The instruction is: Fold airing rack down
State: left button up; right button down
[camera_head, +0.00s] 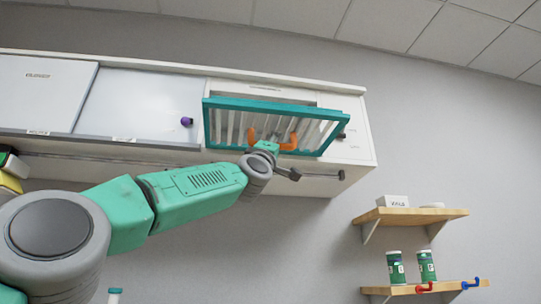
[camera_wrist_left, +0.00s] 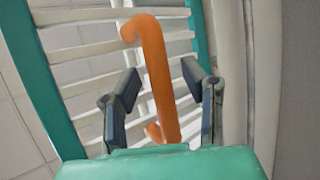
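The airing rack (camera_head: 214,124) has a teal frame and white slats. It hangs tilted at the front of the white wall unit. The wrist view shows its frame (camera_wrist_left: 38,80) and slats close up. An orange handle (camera_head: 289,146) sits on the rack. In the left wrist view the handle (camera_wrist_left: 157,70) stands between the two dark fingers of my left gripper (camera_wrist_left: 160,88). The fingers are spread, with a gap on each side of the handle. In the head view my left gripper (camera_head: 272,142) is small and partly hidden at the rack's lower edge. My right gripper is not in view.
The white wall unit (camera_head: 350,150) runs left with sliding panels, a purple knob (camera_head: 186,121) and a rail below. At lower right, a wooden shelf (camera_head: 408,215) holds a white box, and a lower shelf (camera_head: 405,290) holds two green canisters, with red and blue hooks.

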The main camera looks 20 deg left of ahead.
pick_arm(q)
jog(key=shift+s+a+f, duration=0.2)
jog(key=shift+s+f, duration=0.05)
jog(key=shift+s, duration=0.35)
jog(key=v, duration=1.1)
jog(key=shift+d, duration=0.2)
jog(key=shift+w, duration=0.15)
jog(key=shift+f, duration=0.1)
